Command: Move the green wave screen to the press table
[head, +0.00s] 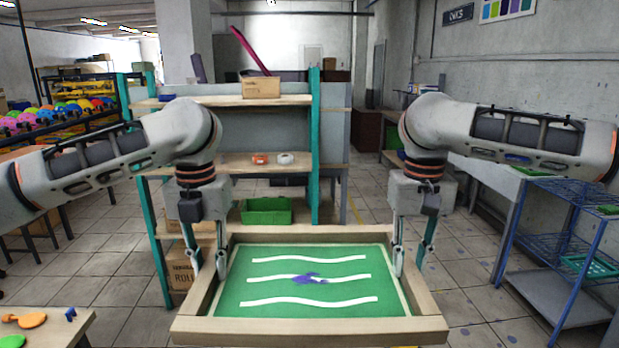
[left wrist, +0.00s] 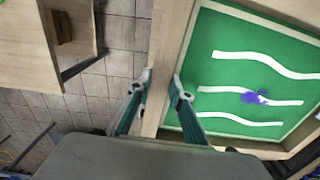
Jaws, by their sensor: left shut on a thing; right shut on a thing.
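The green wave screen (head: 312,262) is a wooden frame around a green panel with three white wavy stripes and a purple-blue stain in the middle. It is held up in front of me, between my two arms, in the head view. My left gripper (head: 207,262) is shut on the left side of its frame. The left wrist view shows the left fingers (left wrist: 158,92) on both sides of the wooden rail, with the green screen (left wrist: 245,75) to the right. My right gripper (head: 411,257) is shut on the right side of the frame; its fingertips are partly hidden by the rail.
A shelf unit (head: 240,160) with teal posts stands behind the screen, holding a cardboard box (head: 261,87) and a green bin (head: 267,210). A wooden table (head: 45,327) is at lower left. A blue wire rack (head: 570,235) stands at right. Tiled floor is open between.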

